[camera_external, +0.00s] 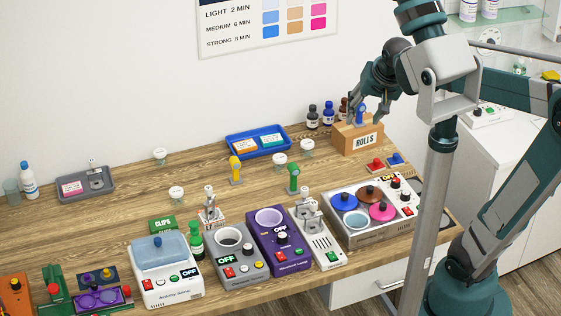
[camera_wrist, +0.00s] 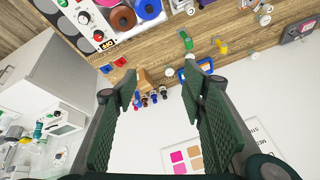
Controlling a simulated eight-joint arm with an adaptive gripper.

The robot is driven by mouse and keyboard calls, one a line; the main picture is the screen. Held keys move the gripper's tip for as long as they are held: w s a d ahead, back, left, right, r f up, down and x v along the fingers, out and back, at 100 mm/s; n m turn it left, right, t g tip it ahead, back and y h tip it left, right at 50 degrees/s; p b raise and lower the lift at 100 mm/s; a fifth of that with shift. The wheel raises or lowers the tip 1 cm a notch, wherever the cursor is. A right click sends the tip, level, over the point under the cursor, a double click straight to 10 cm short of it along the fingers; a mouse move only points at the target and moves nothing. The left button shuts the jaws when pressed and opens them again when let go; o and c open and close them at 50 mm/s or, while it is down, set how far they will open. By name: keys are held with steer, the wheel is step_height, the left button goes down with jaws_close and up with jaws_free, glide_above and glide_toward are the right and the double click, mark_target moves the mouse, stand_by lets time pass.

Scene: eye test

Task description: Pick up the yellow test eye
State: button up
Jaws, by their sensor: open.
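The yellow test eye (camera_external: 235,169) stands upright on the wooden table, left of the middle, in front of the blue tray. It also shows small in the wrist view (camera_wrist: 221,46), above and right of the space between my fingers. My gripper (camera_external: 367,120) is high at the right, over or in front of the ROLLS box, well away from the yellow test eye. In the wrist view its two fingers (camera_wrist: 160,85) are wide apart with nothing between them.
The blue tray (camera_external: 229,145) lies behind the yellow test eye. Small lidded jars (camera_external: 279,161) stand around it. The wooden ROLLS box (camera_external: 377,136) and several bottles (camera_external: 328,114) are at the back right. Several devices (camera_external: 281,240) line the front. Bare tabletop lies left of the yellow eye.

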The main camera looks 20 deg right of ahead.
steer(key=w+a+f+m+g, duration=0.1)
steer(key=w+a+m, duration=0.4)
steer(key=w, duration=0.6)
steer(key=m+g+p, duration=0.1)
steer(key=m+g, duration=0.3)
steer(key=m, duration=0.4)
glide_above(235, 159)
steer(key=f, duration=2.3)
steer(key=shift+s+d+f, duration=0.1)
steer(key=shift+d+f, duration=0.1)
steer(key=shift+d, duration=0.15)
steer(key=shift+a+f+m, duration=0.35)
steer(key=shift+f+m, duration=0.05)
steer(key=shift+f, duration=0.2)
steer(key=shift+w+f, duration=0.2)
steer(key=shift+f, duration=1.1)
